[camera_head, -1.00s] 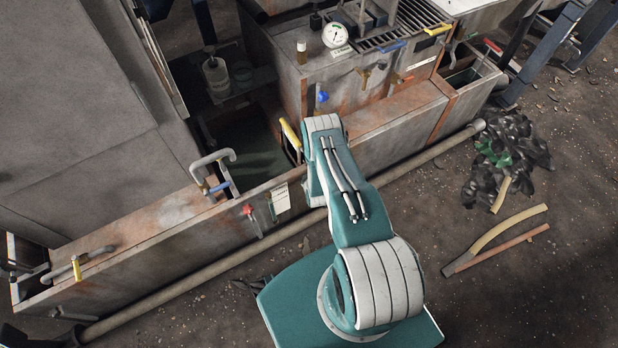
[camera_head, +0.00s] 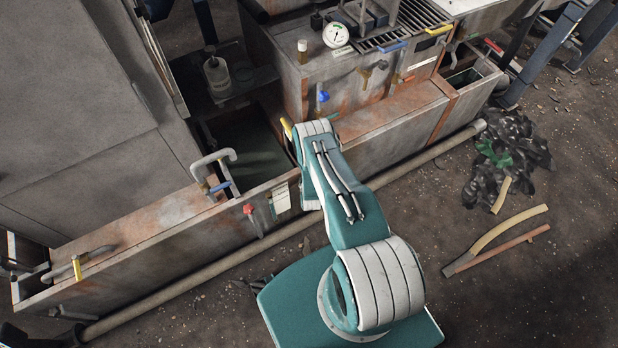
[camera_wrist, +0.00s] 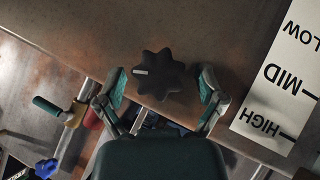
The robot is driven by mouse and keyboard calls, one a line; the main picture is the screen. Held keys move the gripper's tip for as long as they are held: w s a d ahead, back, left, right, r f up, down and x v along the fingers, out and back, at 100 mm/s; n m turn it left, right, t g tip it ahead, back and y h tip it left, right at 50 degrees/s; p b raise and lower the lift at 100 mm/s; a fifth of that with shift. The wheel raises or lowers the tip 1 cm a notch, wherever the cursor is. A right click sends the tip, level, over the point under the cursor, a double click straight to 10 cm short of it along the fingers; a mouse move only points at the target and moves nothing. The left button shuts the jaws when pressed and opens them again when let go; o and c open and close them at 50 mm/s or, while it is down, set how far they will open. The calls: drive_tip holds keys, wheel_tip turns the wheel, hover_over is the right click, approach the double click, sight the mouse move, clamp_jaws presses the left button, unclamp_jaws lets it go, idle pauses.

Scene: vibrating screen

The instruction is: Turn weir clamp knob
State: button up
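The weir clamp knob (camera_wrist: 158,75) is black and lobed, with a pale mark on its left side in the wrist view. It sits in front of a brown, worn metal wall. My gripper (camera_wrist: 161,90) is open, with one teal-padded finger on each side of the knob. A gap shows between each finger and the knob, so neither appears to touch it. In the head view my arm hides the gripper and the knob.
A white LOW, MID, HIGH plate (camera_wrist: 277,88) is right of the knob. A green-ended handle (camera_wrist: 48,106) and blue knob (camera_wrist: 46,168) are at lower left. The head view shows a red valve handle (camera_head: 249,209) and a long pipe (camera_head: 215,271) along the tank's foot.

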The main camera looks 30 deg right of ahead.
drive_tip(key=shift+s, duration=0.15)
drive_tip(key=v, duration=1.1)
drive_tip(key=shift+s+a+r, duration=0.15)
drive_tip(key=shift+s+r, duration=0.05)
drive_tip(key=shift+r, duration=0.1)
